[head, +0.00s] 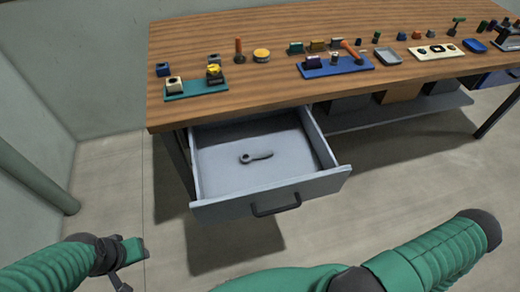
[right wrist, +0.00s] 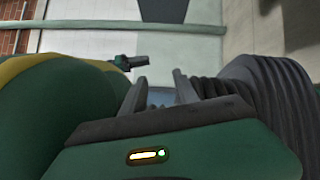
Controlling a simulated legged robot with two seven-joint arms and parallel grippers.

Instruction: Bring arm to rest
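My left arm comes in from the lower left in the head view, and its gripper (head: 128,266) hangs over bare floor, left of the open drawer (head: 272,203). It is small and partly cut off, so its finger gap is unclear. My right arm crosses the lower right of the head view, bent, with its gripper outside that view. In the right wrist view the two dark fingers of my right gripper (right wrist: 161,92) stand apart with nothing visible between them. A grey wrench-like tool (head: 257,157) lies in the drawer, away from both grippers.
The wooden table (head: 270,85) carries a teal tray (head: 196,89), a blue tray (head: 336,68) and several small parts. The drawer sticks out in front with a dark handle (head: 276,205). Bins (head: 398,92) stand on a lower shelf. Floor is clear left of the drawer.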

